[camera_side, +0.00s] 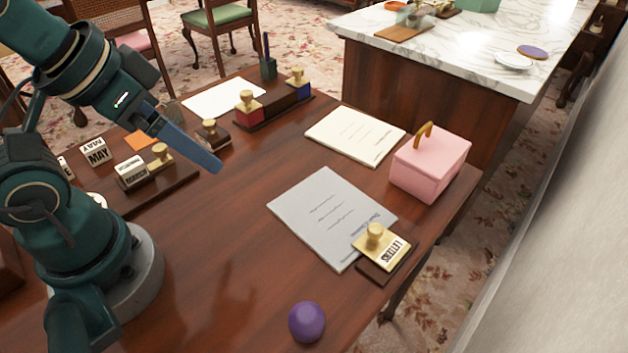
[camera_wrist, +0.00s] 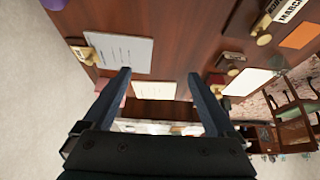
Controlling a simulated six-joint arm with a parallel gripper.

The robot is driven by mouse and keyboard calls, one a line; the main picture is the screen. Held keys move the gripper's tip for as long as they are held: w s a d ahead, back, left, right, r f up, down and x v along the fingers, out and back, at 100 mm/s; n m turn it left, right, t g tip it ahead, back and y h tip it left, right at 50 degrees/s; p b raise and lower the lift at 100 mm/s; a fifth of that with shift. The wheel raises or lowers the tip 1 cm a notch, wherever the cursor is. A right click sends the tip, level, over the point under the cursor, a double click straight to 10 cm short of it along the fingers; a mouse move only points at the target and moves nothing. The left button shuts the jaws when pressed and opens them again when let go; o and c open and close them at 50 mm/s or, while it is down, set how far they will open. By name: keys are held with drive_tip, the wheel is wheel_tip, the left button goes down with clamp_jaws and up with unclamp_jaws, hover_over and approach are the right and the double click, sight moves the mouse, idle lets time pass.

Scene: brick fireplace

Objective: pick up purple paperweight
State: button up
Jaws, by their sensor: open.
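The purple paperweight (camera_side: 307,322) is a smooth rounded dome at the front edge of the wooden desk in the side view. In the wrist view a small part of the purple paperweight (camera_wrist: 54,4) shows at the top left corner, cut off by the frame. My gripper (camera_side: 216,166) is above the left-middle of the desk, far up and to the left of the paperweight. In the wrist view my gripper (camera_wrist: 158,78) has its two blue fingers wide apart with nothing between them.
A grey document (camera_side: 325,212) and a brass LETTERS stamp (camera_side: 382,252) lie beyond the paperweight. A pink box (camera_side: 430,163) stands at the right edge. Several stamps and a calendar block (camera_side: 95,152) are near my arm. The desk between my base and the grey document is clear.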

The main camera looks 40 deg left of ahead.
drive_tip(key=n+g+h, duration=0.8)
drive_tip(key=g, duration=0.4)
hover_over(306, 313)
drive_tip(key=w+a, duration=0.5)
drive_tip(key=w, duration=0.1)
wheel_tip(306, 313, down, 7)
drive_tip(key=f, duration=0.1)
drive_tip(key=s+f+g, duration=0.1)
drive_tip(key=f, duration=0.1)
drive_tip(key=s+d+f+n+g, duration=0.1)
drive_tip(key=shift+f+h, duration=0.25)
drive_tip(key=shift+h, duration=0.05)
drive_tip(key=shift+x, duration=2.6)
clamp_jaws()
